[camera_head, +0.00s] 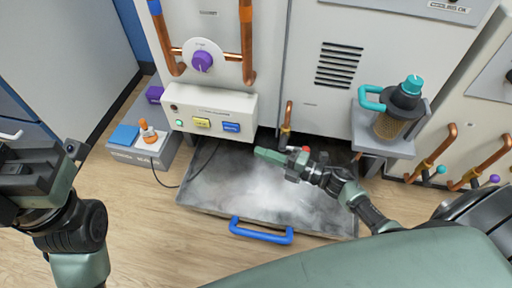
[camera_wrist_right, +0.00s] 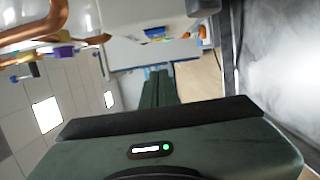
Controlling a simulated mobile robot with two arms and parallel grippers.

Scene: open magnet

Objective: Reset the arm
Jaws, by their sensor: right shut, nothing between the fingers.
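My right arm reaches in from the lower right in the head view. Its green right gripper (camera_head: 268,156) is over the back part of a grey metal tray, below the control box. In the right wrist view the two green fingers (camera_wrist_right: 158,88) lie side by side, shut, with nothing between them. My left arm stands at the left edge of the head view, with its dark left gripper (camera_head: 30,172) above the floor. The left fingertips cannot be made out.
The metal tray (camera_head: 215,190) has a blue handle (camera_head: 261,231) and white vapour over it. A control box (camera_head: 211,112) with buttons and copper pipes (camera_head: 247,45) are behind. A teal-handled canister (camera_head: 396,110) stands on a shelf at right. A grey box (camera_head: 146,150) with small items is left. Wood floor is clear in front.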

